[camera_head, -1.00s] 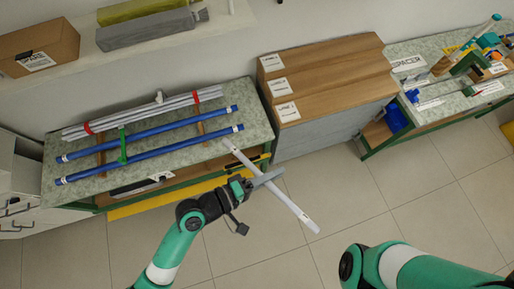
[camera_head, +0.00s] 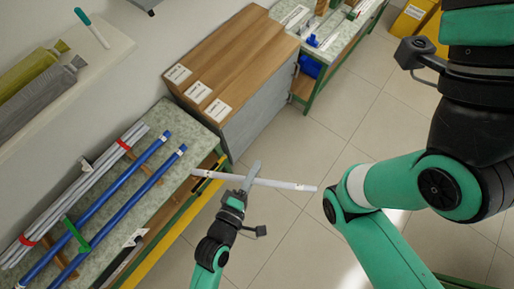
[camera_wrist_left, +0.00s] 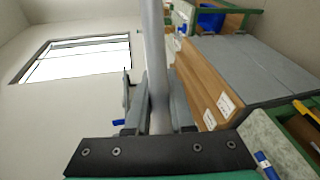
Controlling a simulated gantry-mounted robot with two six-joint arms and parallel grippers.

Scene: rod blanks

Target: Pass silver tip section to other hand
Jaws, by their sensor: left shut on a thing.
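The silver tip section (camera_head: 285,184) is a slim, pale silver rod. In the head view it lies nearly level, in the air over the floor in front of the bench. My left gripper (camera_head: 251,179) is shut on it near its middle, with both ends sticking out. In the left wrist view the rod (camera_wrist_left: 156,60) runs up from between the fingers to the top edge. My right arm is large at the right of the head view, with its wrist near the top right. Its fingers are out of view.
A stone-topped bench (camera_head: 172,112) at left holds blue rods (camera_head: 121,200) and a bundle of silver rods (camera_head: 85,190). A wooden-topped cabinet (camera_head: 228,60) stands behind the held rod. A second bench (camera_head: 342,38) is at the back. The tiled floor (camera_head: 300,135) between is clear.

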